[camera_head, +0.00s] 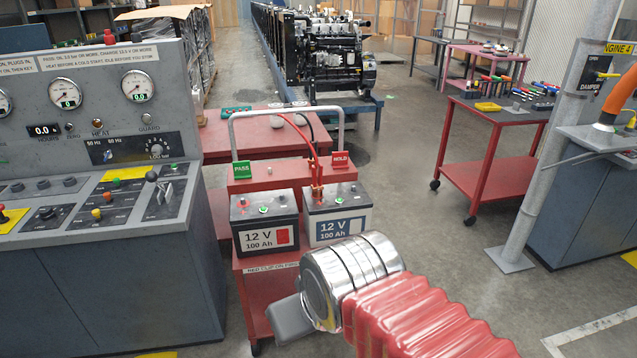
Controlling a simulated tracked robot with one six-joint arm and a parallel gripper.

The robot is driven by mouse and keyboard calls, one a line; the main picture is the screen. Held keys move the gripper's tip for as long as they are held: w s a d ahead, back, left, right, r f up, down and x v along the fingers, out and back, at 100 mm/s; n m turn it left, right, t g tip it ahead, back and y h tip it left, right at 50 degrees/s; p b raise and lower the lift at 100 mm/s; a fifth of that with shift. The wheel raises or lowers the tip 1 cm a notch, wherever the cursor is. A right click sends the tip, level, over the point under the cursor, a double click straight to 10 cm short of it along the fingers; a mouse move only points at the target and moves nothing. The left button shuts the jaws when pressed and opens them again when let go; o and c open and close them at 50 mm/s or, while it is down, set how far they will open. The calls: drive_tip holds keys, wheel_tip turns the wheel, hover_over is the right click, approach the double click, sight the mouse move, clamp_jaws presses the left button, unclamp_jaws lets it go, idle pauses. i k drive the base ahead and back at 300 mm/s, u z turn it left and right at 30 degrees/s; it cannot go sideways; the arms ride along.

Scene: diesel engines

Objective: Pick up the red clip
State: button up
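The red clip (317,192) stands upright at the top of the blue-labelled 12 V battery (353,208), on the right of the red cart. Red cables rise from it towards the cart's back. It is small here, and I cannot tell what its jaws grip. My arm, with red bellows and a chrome joint, reaches in from the lower right, in front of the cart. A grey part of it shows at the lower left of the joint. No gripper fingers show.
A battery with a red label (262,240) stands beside it on the left. Behind are a green PASS sign (242,169) and a red HOLD sign (340,160). A control console (95,180) borders the left. A red tool trolley (495,150) stands at right; open floor lies between.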

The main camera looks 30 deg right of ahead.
sight(315, 187)
drive_tip(key=i, duration=1.35)
drive_tip(key=u, duration=0.05)
